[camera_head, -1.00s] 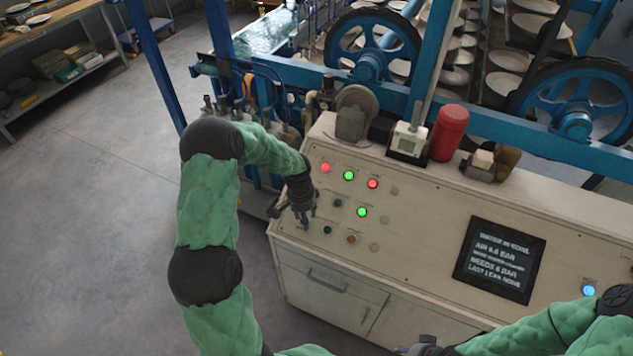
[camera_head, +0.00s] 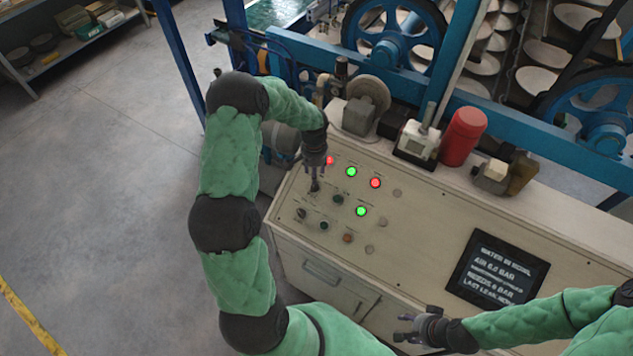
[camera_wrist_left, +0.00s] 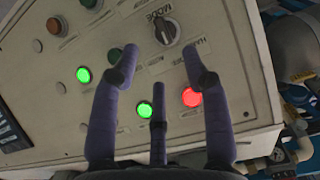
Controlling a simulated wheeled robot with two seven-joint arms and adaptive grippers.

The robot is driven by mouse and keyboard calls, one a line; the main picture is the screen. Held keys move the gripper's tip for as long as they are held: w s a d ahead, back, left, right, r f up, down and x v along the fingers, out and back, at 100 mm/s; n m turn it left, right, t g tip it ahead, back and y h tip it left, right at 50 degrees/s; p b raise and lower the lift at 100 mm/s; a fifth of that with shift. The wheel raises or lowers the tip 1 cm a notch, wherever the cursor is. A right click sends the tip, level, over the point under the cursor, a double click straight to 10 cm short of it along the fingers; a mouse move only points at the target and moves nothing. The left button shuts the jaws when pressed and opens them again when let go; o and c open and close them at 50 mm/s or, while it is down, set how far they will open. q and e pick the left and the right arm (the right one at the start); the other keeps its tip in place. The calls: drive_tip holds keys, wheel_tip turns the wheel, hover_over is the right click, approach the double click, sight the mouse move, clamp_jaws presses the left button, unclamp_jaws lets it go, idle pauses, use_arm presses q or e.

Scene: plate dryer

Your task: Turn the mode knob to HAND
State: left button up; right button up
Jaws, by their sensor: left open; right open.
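The mode knob (camera_wrist_left: 166,30) is a round dark knob with a pale pointer bar, under a "MODE" label in the left wrist view. My right gripper (camera_head: 408,330) is open and empty at the cabinet's front.
The beige control panel (camera_head: 420,225) carries red and green lamps (camera_head: 351,171), small buttons and a dark display (camera_head: 497,268). A red cylinder (camera_head: 463,137) and a white device (camera_head: 417,143) stand along its back edge. Blue machine wheels (camera_head: 395,40) are behind.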

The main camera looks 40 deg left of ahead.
sight(314, 187)
use_arm(q)
wheel_tip(314, 187, down, 8)
drive_tip(key=shift+w+f+p, duration=0.1)
drive_tip(key=shift+w+p, duration=0.05)
drive_tip(key=shift+p, duration=0.3)
